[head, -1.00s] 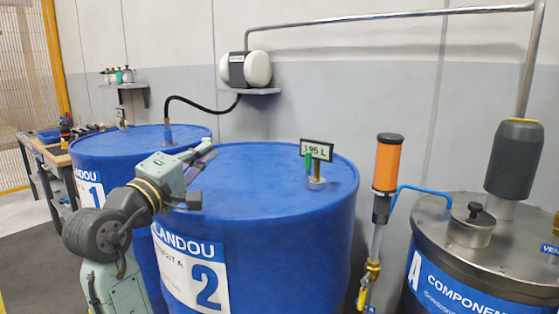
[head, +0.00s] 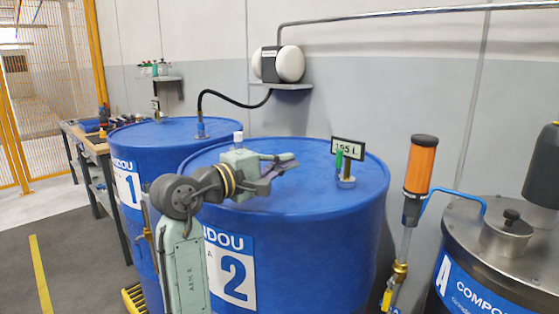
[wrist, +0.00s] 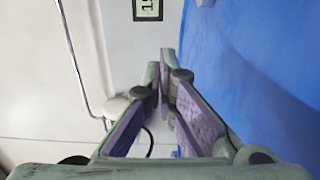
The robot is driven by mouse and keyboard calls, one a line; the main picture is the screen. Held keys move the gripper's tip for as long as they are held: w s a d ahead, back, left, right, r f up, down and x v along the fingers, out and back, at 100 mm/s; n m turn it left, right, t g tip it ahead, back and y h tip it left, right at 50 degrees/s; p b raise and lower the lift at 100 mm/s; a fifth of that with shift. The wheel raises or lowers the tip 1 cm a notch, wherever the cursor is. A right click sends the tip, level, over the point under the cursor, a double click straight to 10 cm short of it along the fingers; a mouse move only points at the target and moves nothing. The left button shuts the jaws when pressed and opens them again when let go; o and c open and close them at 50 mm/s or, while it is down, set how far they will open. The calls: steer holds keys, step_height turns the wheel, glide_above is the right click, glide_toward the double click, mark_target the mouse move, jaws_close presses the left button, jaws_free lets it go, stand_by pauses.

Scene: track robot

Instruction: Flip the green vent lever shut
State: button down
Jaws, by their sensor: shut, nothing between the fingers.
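The green vent lever (head: 339,162) stands upright on a small fitting (head: 346,182) on top of blue drum 2 (head: 300,215), below a small display (head: 347,148). My gripper (head: 294,162) is over the left part of the drum top, left of the lever and apart from it. Its fingers are shut and empty. In the wrist view the fingertips (wrist: 161,62) point up the picture, with the blue drum (wrist: 250,70) on the right. The display (wrist: 148,9) is cut by the top edge there; I cannot make out the lever in that view.
Blue drum 1 (head: 150,145) stands behind on the left. An orange-topped cylinder (head: 420,165) on a pipe stands right of drum 2, beside a steel component tank (head: 500,260). A black hose (head: 230,97) runs to a white wall unit (head: 278,64).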

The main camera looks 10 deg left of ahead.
mark_target(339, 163)
steer(key=p+x, duration=0.1)
steer(key=x, duration=0.5)
steer(key=shift+s+r, duration=0.1)
steer(key=shift+r, duration=0.05)
steer(key=shift+s+d+p, duration=0.3)
steer(key=shift+s+d, duration=0.15)
steer(key=shift+d, duration=0.4)
steer(key=shift+s+d+p, duration=0.3)
steer(key=shift+s+d, duration=0.15)
steer(key=shift+d, duration=0.4)
